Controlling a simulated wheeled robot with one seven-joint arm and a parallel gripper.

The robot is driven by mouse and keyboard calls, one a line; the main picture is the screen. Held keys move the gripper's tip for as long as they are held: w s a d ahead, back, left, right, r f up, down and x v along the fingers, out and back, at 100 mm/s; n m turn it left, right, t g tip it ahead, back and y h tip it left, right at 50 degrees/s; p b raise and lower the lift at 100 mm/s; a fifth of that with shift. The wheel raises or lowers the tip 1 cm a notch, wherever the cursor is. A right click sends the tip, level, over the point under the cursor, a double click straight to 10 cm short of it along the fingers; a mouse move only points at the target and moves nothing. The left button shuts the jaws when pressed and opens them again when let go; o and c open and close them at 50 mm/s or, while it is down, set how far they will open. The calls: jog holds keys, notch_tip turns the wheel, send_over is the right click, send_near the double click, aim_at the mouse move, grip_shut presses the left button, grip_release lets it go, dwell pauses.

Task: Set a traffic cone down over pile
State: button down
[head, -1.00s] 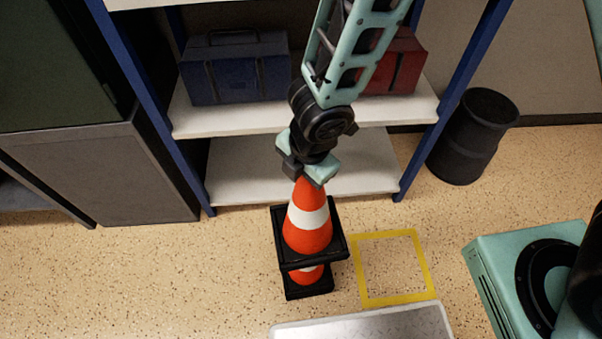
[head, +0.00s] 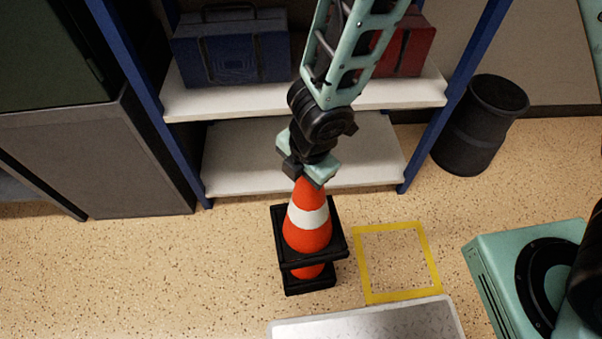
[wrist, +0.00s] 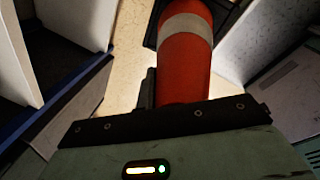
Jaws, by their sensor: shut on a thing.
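My gripper (head: 308,172) is shut on the top of an orange traffic cone (head: 307,238) with a white band and a square black base. The held cone is about upright. It also shows in the wrist view (wrist: 183,72), running away from the fingers. Directly below it stands the pile (head: 309,271), of which a strip of orange and a black base (head: 311,289) on the floor show. A small gap remains between the two bases. The held cone hides the top of the pile, so the fit inside cannot be seen.
A yellow square outline (head: 427,240) marks bare floor to the right of the pile. A grey-white surface (head: 370,322) is at the front. Behind stands a blue-framed shelf (head: 235,165) with a blue box (head: 235,50) and a red box (head: 410,45). A black bin (head: 480,125) stands right.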

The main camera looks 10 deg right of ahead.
aim_at(311, 191)
jog(key=shift+f+b, duration=9.45)
jog(key=shift+f, duration=0.3)
jog(key=shift+s+f+b, duration=0.1)
jog(key=shift+f+b, duration=0.6)
jog(key=c, duration=1.6)
grip_release()
jog(key=shift+f, duration=0.1)
jog(key=shift+c, duration=0.2)
jog(key=shift+o, duration=0.6)
jog(key=shift+s+d+f, duration=0.1)
jog(key=r+p, duration=0.4)
jog(key=r, duration=0.2)
jog(key=s+d+r+p, duration=0.1)
jog(key=r+p, duration=0.3)
jog(key=r, duration=0.2)
jog(key=r+p, duration=0.4)
jog(key=r, duration=0.3)
jog(key=shift+s+d+r, duration=0.1)
jog(key=shift+s+d, duration=0.2)
jog(key=shift+s, duration=0.1)
